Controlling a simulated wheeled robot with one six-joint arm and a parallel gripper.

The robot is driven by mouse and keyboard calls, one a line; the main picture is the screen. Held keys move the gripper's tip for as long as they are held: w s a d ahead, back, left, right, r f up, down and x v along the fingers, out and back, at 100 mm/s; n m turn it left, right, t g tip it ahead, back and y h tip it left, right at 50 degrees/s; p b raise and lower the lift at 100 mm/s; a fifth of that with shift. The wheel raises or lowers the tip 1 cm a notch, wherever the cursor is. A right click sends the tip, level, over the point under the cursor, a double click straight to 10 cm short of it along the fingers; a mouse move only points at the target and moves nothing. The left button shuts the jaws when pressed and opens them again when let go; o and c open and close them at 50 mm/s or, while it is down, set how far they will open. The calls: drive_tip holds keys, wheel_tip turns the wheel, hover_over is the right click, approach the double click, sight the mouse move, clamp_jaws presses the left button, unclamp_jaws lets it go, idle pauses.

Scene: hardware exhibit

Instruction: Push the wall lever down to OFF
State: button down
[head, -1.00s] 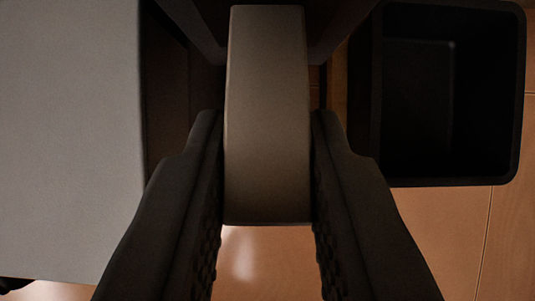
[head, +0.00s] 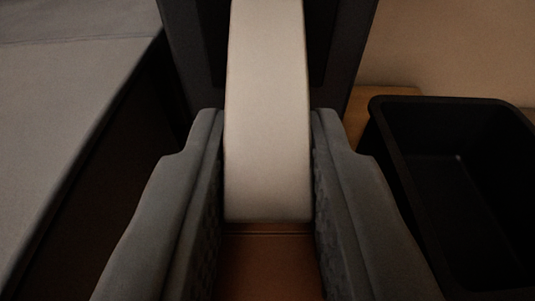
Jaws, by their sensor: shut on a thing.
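The wall lever (head: 267,120) is a pale, flat bar in the middle of the head view. Its near end sits between the two dark fingers of my gripper (head: 267,185). The gripper is shut on the lever, with one finger against each side. The lever's far end runs up past the top edge of the picture in front of a dark wall housing (head: 347,50). Any ON or OFF marking is out of view.
A black open bin (head: 400,103) stands at the right and looks empty. A grey flat-topped block (head: 70,100) fills the left side. Brown wooden floor (head: 267,265) shows below the lever. A pale wall (head: 450,50) is behind at the upper right.

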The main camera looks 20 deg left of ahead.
drive_tip(key=shift+f+t, duration=0.3)
drive_tip(key=shift+w, duration=0.1)
drive_tip(key=c, duration=1.2)
unclamp_jaws()
drive_tip(key=shift+c, duration=0.2)
drive_tip(key=v, duration=1.7)
drive_tip(key=shift+d+f, duration=0.2)
drive_tip(key=shift+f, duration=0.05)
drive_tip(key=shift+r, duration=0.1)
